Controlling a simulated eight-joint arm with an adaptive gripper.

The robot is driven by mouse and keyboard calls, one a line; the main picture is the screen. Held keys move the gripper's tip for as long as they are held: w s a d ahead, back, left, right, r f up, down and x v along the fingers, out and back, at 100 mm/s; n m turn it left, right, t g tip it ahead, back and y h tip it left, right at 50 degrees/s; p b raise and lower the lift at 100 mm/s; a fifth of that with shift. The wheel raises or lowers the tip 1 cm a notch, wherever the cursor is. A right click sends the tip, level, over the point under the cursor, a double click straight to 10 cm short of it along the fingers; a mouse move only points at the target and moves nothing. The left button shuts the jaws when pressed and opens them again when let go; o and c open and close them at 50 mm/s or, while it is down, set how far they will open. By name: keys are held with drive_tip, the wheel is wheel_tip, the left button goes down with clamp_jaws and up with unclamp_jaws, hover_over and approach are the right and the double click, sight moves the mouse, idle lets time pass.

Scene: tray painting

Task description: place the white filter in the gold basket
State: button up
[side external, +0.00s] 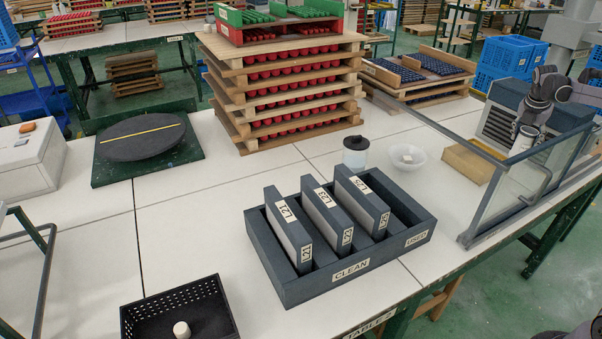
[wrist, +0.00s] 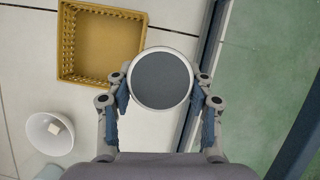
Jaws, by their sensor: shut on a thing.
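The white filter (wrist: 162,80) is a round piece with a white rim and a dark grey face. My gripper (wrist: 162,97) is shut on it, one finger on each side. In the side external view my gripper (side external: 530,122) holds the white filter (side external: 526,138) upright at the right, behind the clear panel. The gold basket (wrist: 67,48) is empty, up and left of the filter in the wrist view. In the side external view the gold basket (side external: 466,166) stands on the table left of my gripper, partly behind the panel.
A clear framed panel (side external: 510,190) runs along the table's right side. A white bowl (side external: 407,158) with a small white block and a dark-lidded jar (side external: 355,158) stand left of the basket. A dark slotted rack (side external: 290,290) and a black mesh basket (side external: 135,320) are nearer the front.

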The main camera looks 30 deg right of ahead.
drive_tip(key=shift+s+d+f, duration=0.3)
drive_tip(key=shift+s+d, duration=0.05)
drive_tip(key=shift+d, duration=0.15)
drive_tip(key=shift+w+d+f, duration=0.1)
drive_tip(key=shift+f, duration=0.15)
drive_tip(key=shift+w+a+f, duration=0.55)
drive_tip(key=shift+w+f, duration=1.25)
drive_tip(key=shift+w+a+f, duration=0.55)
drive_tip(key=shift+w+f, duration=1.2)
drive_tip(key=shift+w+a+f, duration=0.55)
drive_tip(key=shift+w+f, duration=1.25)
drive_tip(key=shift+f, duration=0.1)
drive_tip(key=o, duration=1.3)
drive_tip(key=shift+c, duration=0.2)
drive_tip(key=v, duration=1.2)
